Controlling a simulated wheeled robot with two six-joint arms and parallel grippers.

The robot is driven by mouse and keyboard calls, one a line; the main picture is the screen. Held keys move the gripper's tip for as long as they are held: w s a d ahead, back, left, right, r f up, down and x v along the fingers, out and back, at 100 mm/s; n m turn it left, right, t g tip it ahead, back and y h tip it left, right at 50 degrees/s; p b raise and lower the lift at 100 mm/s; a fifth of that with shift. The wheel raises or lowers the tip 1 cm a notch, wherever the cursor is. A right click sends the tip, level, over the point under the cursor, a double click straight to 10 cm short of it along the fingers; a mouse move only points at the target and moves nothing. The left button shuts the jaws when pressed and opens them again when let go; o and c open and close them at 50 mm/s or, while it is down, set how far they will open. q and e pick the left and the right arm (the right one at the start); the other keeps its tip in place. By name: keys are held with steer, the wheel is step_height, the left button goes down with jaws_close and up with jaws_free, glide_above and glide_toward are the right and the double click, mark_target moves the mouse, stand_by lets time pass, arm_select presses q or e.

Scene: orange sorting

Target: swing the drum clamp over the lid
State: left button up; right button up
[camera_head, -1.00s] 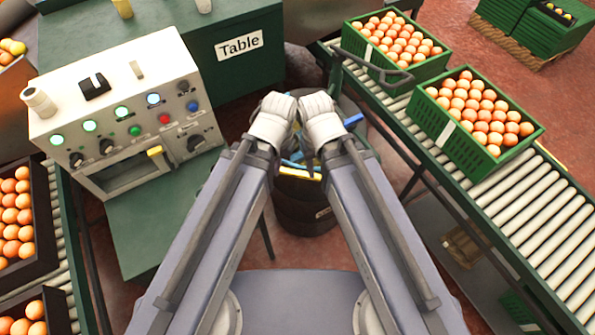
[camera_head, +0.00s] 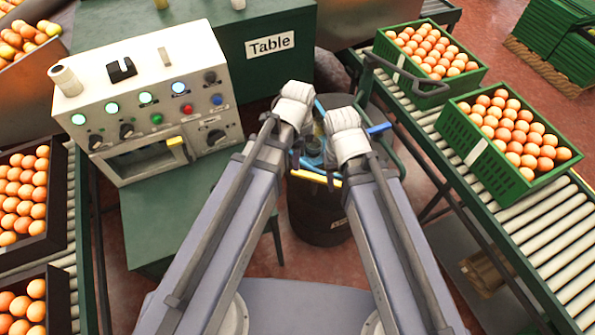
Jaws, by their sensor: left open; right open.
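A dark drum (camera_head: 318,218) stands on the floor between my arms in the head view. Its top is largely hidden by my wrists. Blue parts (camera_head: 313,160) and a yellow bar (camera_head: 314,177) show on the top between the grippers. A blue bar (camera_head: 379,128) sticks out to the right behind my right wrist. I cannot tell which part is the clamp. My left gripper (camera_head: 299,152) is over the drum's left side, and my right gripper (camera_head: 332,165) is over its middle to right. Both are open, and I see nothing held. Contact with the drum cannot be told.
A control box (camera_head: 140,85) with lit buttons stands on a green bench (camera_head: 155,215) at left. A green cabinet (camera_head: 268,70) labelled Table is behind. A roller conveyor (camera_head: 525,215) with green crates of oranges (camera_head: 528,178) runs at right. Dark crates of oranges (camera_head: 68,200) are at left.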

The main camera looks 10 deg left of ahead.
mark_target(316, 178)
arm_select(q)
steer(key=m, duration=0.1)
steer(key=w+f+m, duration=0.1)
steer(key=shift+w+a+m, duration=0.1)
steer(key=shift+w+m, duration=0.15)
steer(key=shift+m, duration=0.15)
steer(key=shift+b, duration=0.3)
step_height(316, 178, down, 8)
steer(key=b, duration=0.7)
steer(key=shift+r+b, duration=0.15)
steer(key=shift+b, duration=0.2)
jaws_close()
stand_by(0.5)
